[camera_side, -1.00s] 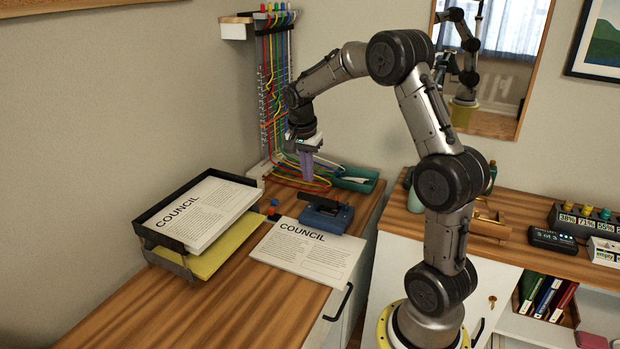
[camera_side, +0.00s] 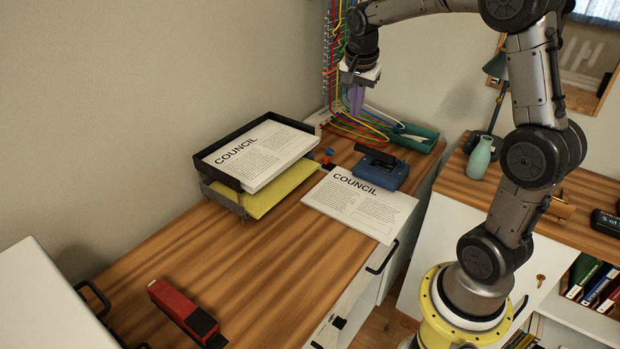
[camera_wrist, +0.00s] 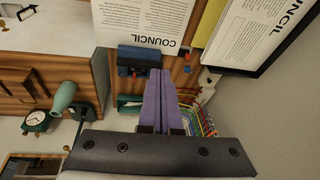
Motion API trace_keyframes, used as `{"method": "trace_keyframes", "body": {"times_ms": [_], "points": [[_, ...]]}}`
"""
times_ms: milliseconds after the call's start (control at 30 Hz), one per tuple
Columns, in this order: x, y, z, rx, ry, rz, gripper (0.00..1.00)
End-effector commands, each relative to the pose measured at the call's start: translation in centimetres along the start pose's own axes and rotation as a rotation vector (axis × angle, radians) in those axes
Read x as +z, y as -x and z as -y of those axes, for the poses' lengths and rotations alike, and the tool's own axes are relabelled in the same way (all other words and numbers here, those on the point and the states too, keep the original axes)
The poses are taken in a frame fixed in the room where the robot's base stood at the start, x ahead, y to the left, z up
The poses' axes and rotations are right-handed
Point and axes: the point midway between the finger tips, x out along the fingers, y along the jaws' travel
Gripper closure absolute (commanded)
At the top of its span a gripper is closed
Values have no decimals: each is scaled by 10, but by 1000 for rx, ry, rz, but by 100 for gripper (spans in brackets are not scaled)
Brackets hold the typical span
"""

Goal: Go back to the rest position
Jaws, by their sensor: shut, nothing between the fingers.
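My gripper (camera_side: 355,99) hangs from the arm at the back of the desk, in front of the coloured cables (camera_side: 345,125). Its purple fingers point down and are shut with nothing between them. In the wrist view the gripper (camera_wrist: 156,75) shows its two fingers side by side, in front of the blue hole punch (camera_wrist: 137,57). In the side view the hole punch (camera_side: 384,172) sits on the desk, apart from the fingers and nearer the camera. The fingers are above the desk top and touch nothing that I can see.
A paper stack (camera_side: 360,205) lies beside the hole punch. A black tray (camera_side: 217,177) holds papers at the left. A red stapler (camera_side: 178,308) lies at the front, and a green tray (camera_side: 418,134) at the back. The front desk top (camera_side: 240,260) is mostly bare.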

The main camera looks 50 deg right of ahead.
Motion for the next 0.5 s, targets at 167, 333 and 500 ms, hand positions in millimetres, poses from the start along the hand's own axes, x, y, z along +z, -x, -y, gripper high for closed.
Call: {"method": "trace_keyframes", "body": {"times_ms": [167, 333, 500], "points": [[67, 83, -21, -170, 207, -20, 100], [126, 124, -71, -309, 510, -34, 100], [174, 130, -132, -422, 861, -62, 100]]}}
